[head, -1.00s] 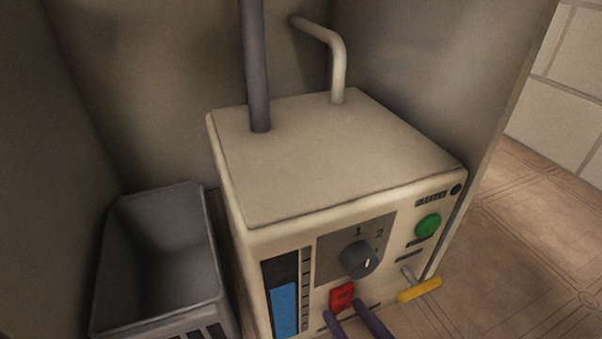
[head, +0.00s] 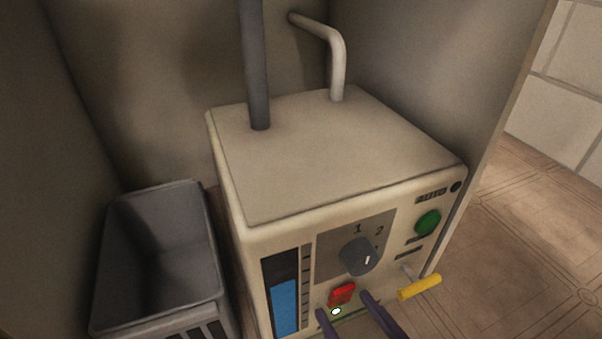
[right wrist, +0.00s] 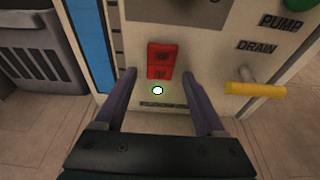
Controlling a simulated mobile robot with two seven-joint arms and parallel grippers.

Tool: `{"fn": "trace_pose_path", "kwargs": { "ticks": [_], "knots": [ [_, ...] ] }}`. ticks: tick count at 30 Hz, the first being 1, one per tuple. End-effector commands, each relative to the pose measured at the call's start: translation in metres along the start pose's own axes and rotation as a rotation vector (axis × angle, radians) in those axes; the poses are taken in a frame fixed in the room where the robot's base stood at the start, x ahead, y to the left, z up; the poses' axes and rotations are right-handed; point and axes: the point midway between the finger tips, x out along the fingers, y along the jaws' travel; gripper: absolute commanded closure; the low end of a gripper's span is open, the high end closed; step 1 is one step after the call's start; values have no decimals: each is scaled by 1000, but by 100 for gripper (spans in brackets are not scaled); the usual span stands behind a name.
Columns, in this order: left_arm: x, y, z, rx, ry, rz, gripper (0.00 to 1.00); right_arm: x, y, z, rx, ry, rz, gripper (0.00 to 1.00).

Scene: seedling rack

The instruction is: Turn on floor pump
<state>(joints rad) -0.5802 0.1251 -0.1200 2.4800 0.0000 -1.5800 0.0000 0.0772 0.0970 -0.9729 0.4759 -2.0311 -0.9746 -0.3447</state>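The floor pump is a cream box (head: 340,150) in a recess. Its red rocker switch (head: 342,293) is low on the front panel and also shows in the right wrist view (right wrist: 161,61). A bright white light with a green rim (head: 336,311) glows just below the switch; it also shows in the right wrist view (right wrist: 157,90). My right gripper (head: 346,302) is open and empty, its two purple fingers spread to either side below the switch. They also show in the right wrist view (right wrist: 158,74). My left gripper is not in view.
The panel also has a grey dial (head: 358,257) marked 1 and 2, a green button (head: 428,222), a yellow-ended lever (head: 419,288) and a blue level gauge (head: 285,305). A grey bin (head: 160,260) stands left of the box. Tiled floor (head: 520,240) is clear at right.

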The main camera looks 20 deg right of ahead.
Motion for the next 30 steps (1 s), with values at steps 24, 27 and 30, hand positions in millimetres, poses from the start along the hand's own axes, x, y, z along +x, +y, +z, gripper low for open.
{"fn": "trace_pose_path", "kwargs": {
  "ticks": [24,27,30],
  "knots": [
    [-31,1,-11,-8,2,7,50,-94,0,1,0,3,0,28],
    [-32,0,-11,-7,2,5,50,-99,0,0,0,2,0,28],
    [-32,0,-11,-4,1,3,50,-100,0,0,0,2,0,28]
  ]
}}
